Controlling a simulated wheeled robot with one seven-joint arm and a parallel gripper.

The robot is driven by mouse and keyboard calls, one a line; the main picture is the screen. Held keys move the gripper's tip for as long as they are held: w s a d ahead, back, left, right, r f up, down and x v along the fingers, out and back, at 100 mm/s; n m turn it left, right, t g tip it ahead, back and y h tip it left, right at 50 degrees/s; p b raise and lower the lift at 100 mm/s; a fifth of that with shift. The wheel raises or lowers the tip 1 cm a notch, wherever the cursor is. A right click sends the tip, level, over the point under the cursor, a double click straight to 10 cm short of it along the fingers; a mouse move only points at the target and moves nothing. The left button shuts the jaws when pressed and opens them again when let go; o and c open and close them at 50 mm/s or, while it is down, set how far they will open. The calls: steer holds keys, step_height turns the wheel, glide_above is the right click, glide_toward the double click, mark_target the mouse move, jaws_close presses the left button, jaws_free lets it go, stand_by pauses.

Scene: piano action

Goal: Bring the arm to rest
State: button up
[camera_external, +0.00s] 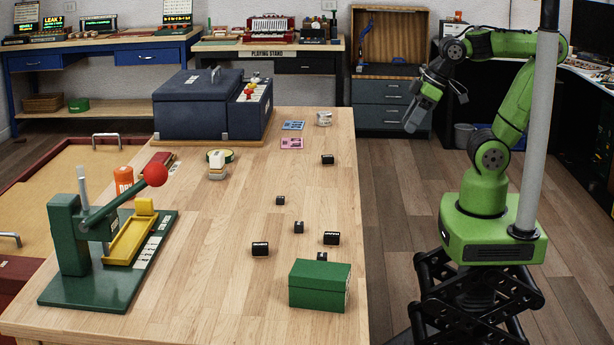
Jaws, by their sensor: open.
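My green arm stands to the right of the wooden table. Its elbow is raised and its forearm reaches left. My gripper (410,122) hangs at the arm's left end, pointing down, in the air past the table's right edge. It is open, and I see nothing between its fingers. It touches nothing that I can make out. The finger details are small and dark in this view.
The wooden table (205,275) carries a green press with a red ball (155,174), a green box (319,286), several small black blocks and a dark blue case (195,105). A grey drawer cabinet (383,92) stands behind my gripper. A grey pole (538,120) stands beside my arm.

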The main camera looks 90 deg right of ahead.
steer(key=s, duration=0.1)
steer(key=s+f, duration=0.1)
steer(key=s, duration=0.2)
steer(key=shift+s+f, duration=0.3)
steer(key=shift+s, duration=0.05)
step_height(320, 180, up, 9)
steer(key=p, duration=0.9)
steer(key=shift+o, duration=0.5)
steer(key=shift+r, duration=0.1)
